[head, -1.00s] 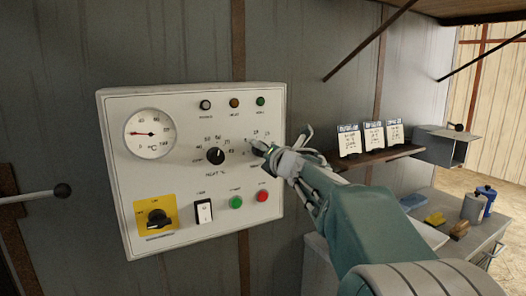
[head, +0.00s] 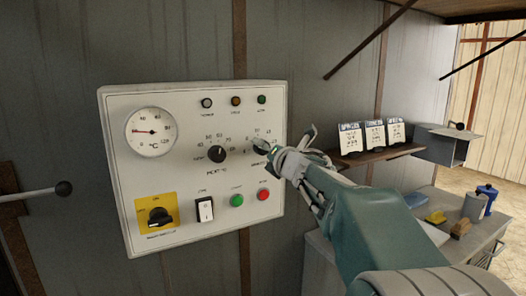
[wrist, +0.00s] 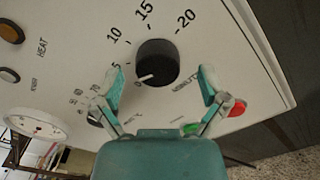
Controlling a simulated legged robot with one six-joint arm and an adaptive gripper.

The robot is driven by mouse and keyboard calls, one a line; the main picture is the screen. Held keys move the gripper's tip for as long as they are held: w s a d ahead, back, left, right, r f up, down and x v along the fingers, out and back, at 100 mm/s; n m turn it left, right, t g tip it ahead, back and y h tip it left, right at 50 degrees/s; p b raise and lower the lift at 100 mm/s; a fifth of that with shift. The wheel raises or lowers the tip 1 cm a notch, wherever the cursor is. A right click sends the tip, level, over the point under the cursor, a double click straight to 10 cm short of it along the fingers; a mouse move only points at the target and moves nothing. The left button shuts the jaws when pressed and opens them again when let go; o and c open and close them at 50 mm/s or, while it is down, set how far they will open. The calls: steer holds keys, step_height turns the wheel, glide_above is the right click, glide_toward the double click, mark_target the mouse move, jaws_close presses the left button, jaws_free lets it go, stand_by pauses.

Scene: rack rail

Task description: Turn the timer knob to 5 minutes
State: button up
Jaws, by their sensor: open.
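The timer knob is a round black knob with a white pointer mark. In the wrist view the timer knob (wrist: 157,60) has its mark by the 0, with 5, 10, 15 and 20 printed around it. In the head view the timer knob (head: 261,146) is partly hidden by my gripper. My gripper (wrist: 161,78) is open, with one finger to each side of the knob and gaps showing between fingers and knob. It also shows in the head view (head: 271,155), at the right side of the white panel (head: 180,100).
The panel also has a heat knob (head: 216,154), a temperature dial (head: 151,132), a yellow-plated switch (head: 158,217), a rocker switch (head: 204,209), a green button (head: 236,200) and a red button (head: 263,194). A shelf with cards (head: 350,139) stands to the right.

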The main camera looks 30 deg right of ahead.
steer(key=s, duration=1)
steer(key=shift+s+f, duration=0.15)
steer(key=shift+s, duration=0.25)
steer(key=shift+d, duration=0.1)
steer(key=w+n, duration=0.1)
steer(key=w, duration=0.5)
steer(key=w+n, duration=0.1)
steer(key=w, duration=0.5)
steer(key=shift+n, duration=0.3)
steer(key=shift+a, duration=0.2)
steer(key=c, duration=1.2)
